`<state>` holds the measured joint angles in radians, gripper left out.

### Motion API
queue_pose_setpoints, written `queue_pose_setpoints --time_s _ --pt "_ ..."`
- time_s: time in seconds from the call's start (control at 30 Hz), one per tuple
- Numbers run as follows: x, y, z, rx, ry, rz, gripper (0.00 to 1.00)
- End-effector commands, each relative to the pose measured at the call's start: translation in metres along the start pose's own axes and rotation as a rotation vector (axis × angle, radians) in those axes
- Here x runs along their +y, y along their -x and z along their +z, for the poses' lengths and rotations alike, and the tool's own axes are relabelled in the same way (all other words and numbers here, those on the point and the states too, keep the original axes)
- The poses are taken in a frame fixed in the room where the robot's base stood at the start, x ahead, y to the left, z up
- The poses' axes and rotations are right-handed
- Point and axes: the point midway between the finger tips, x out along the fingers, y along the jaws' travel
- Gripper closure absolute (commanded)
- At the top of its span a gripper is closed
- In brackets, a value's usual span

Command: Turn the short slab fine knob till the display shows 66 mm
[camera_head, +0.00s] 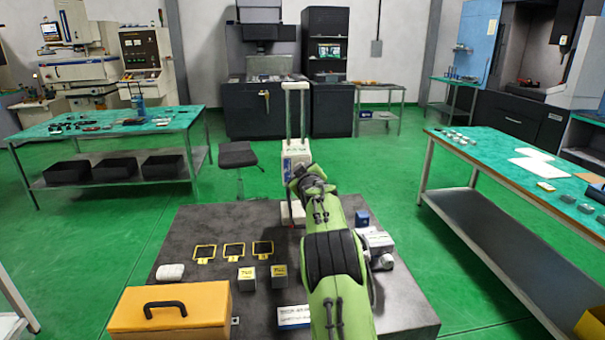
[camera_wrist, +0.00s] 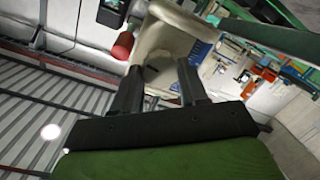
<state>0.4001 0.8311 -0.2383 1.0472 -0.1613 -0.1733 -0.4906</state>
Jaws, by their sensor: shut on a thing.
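A pale height gauge (camera_head: 296,152) with two upright columns stands at the far edge of the dark slab (camera_head: 205,228). My gripper (camera_head: 300,174) is at its body, and my forearm hides part of it. In the wrist view the gauge's cream body (camera_wrist: 168,42) fills the space in front of my gripper (camera_wrist: 160,72). The two dark fingers are shut on a part of the gauge that appears to be the fine knob, mostly hidden. A red knob (camera_wrist: 123,45) shows left of the fingers, apart from them. No display reading is legible in either view.
Green-topped benches stand left (camera_head: 100,125) and right (camera_head: 490,160).

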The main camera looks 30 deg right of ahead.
Motion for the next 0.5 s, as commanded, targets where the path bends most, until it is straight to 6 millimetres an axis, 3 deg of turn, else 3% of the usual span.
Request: queue_pose_setpoints --time_s 0.37,0.4,0.5 --pt "-0.0017 -0.0004 0.0028 -0.006 -0.004 -0.005 0.88" --pt "-0.0018 -0.0004 0.0028 -0.006 -0.004 -0.005 0.53" --pt "-0.0015 -0.0004 0.0023 -0.005 -0.003 -0.004 0.46"
